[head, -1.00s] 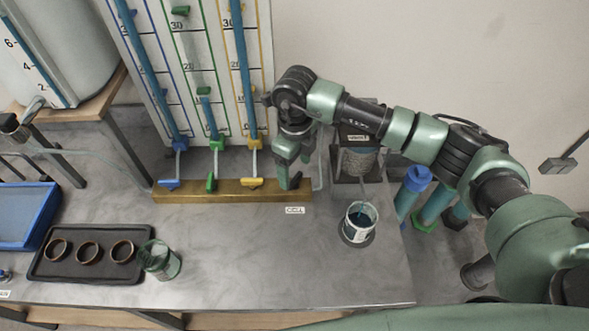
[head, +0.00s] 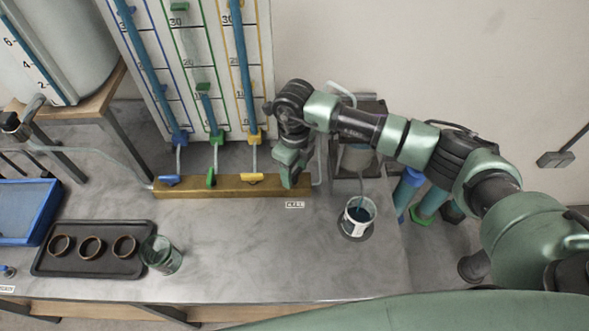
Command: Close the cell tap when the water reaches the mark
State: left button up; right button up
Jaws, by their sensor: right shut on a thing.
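My right gripper (head: 291,179) comes down over the right end of the brass manifold (head: 215,188), just behind a small CELL label (head: 295,205). It is shut on the cell tap, which its fingers hide almost completely. The cell (head: 356,158) stands behind and to the right as a greyish cylinder in a dark frame, partly covered by my right arm. I cannot make out its water level or mark. My left gripper is out of view.
Blue (head: 169,181), green (head: 210,178) and yellow (head: 251,178) levers sit along the manifold, below scaled tubes. A black tray (head: 48,262) with rings and a greenish glass (head: 161,255) are at left. The middle bench is clear.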

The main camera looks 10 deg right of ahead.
jog(key=shift+m, duration=0.3)
jog(key=shift+f+m+b, duration=0.1)
jog(key=shift+m+b, duration=0.75)
jog(key=shift+m, duration=0.05)
jog(key=m+b, duration=0.1)
jog(key=m, duration=0.1)
jog(key=shift+m, duration=0.3)
jog(key=m+b, duration=0.2)
jog(key=m, duration=0.1)
jog(key=shift+m+b, duration=0.4)
jog(key=shift+m, duration=1.2)
jog(key=shift+w+r, duration=0.1)
jog(key=shift+r, duration=0.1)
jog(key=o, duration=1.4)
jog(key=shift+f, duration=0.1)
